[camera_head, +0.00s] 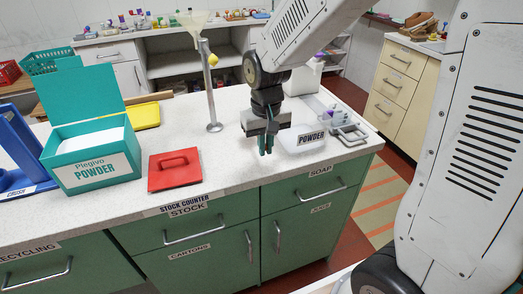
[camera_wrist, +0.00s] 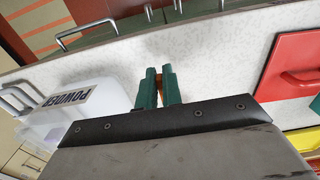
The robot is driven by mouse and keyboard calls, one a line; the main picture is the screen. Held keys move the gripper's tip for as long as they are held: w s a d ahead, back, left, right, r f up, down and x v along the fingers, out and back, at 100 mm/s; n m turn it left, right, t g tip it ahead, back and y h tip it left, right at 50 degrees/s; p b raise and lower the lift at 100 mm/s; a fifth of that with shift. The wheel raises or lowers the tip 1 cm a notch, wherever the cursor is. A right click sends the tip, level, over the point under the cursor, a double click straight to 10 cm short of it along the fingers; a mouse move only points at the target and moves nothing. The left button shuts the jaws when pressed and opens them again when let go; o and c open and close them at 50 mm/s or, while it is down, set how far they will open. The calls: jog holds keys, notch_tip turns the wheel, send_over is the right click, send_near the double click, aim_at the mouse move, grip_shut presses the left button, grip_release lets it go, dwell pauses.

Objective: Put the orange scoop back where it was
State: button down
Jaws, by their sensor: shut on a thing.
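My gripper (camera_head: 266,150) is above the white stock counter (camera_head: 225,165), left of the white tub labelled POWDER (camera_head: 303,140). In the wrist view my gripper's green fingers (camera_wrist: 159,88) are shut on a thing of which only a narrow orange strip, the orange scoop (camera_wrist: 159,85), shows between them. Most of the scoop is hidden by the fingers and the gripper body. No orange shows at the fingers in the head view. The POWDER tub also shows beside the fingers in the wrist view (camera_wrist: 88,116).
A teal Plegivo powder box (camera_head: 90,160) stands open at left beside a red lid with a handle (camera_head: 175,170). A funnel stand (camera_head: 210,95) stands behind my gripper. A metal-handled item (camera_head: 348,135) is near the right edge. Front counter space is clear.

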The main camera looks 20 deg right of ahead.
aim_at(266, 166)
jog(key=shift+d+f, duration=0.15)
jog(key=shift+f, duration=1.65)
jog(key=c, duration=1.6)
grip_release()
jog(key=shift+o, duration=0.2)
